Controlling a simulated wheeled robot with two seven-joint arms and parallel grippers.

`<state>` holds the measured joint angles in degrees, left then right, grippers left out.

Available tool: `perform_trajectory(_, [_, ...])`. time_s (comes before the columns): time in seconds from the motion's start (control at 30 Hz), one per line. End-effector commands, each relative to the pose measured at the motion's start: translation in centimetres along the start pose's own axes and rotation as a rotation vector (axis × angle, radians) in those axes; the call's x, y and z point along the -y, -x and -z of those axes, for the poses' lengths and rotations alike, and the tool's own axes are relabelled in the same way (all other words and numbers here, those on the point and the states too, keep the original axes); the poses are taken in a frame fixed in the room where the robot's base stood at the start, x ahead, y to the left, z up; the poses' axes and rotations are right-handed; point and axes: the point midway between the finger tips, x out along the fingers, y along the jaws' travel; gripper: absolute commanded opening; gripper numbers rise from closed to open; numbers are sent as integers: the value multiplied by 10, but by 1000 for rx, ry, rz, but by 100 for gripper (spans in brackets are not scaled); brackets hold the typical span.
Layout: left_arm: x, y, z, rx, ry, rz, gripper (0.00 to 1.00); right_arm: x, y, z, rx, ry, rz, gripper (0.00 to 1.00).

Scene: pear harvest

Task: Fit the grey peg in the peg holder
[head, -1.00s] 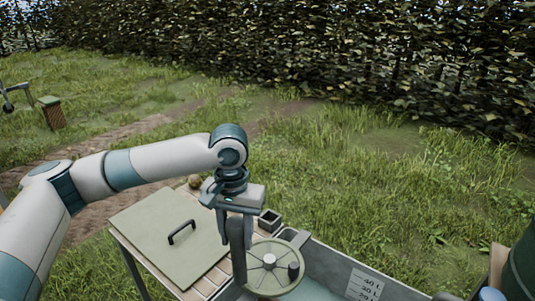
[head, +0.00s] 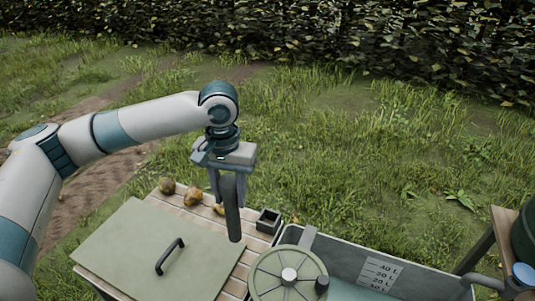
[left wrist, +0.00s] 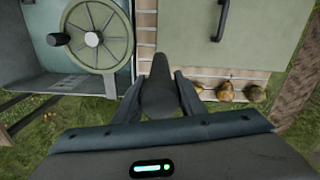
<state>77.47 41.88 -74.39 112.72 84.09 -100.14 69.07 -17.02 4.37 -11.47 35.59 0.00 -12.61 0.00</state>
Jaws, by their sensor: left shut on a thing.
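My left gripper (head: 228,188) is shut on the grey peg (head: 233,218), a long dark grey bar that hangs upright below the fingers. The peg's lower end appears above the slatted table, between the green board and the peg holder. The peg holder (head: 268,222), which I take to be the small dark square open box, stands at the table's right edge, just right of the peg in the head view. The left wrist view shows the peg (left wrist: 158,92) between the fingers; the holder cannot be made out there. My right gripper is not in view.
A green board (head: 150,252) with a black handle covers the table's left part. Several pears (head: 192,196) lie along the far edge of the slats (head: 205,211). A spoked wheel (head: 268,284) with a knob sits in front of the holder, beside a teal tank (head: 338,262).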

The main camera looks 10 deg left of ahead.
Motion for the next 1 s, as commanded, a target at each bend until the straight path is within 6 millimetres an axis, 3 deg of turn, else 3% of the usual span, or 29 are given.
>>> perform_trajectory(0.57, [-2, 3, 4, -1, -21, -2, 0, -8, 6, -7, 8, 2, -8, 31])
perform_trajectory(0.77, [-11, 11, 21, -3, -122, -9, 0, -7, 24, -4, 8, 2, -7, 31])
perform_trajectory(1.0, [-31, 22, 57, -9, -361, -18, 0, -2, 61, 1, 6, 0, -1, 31])
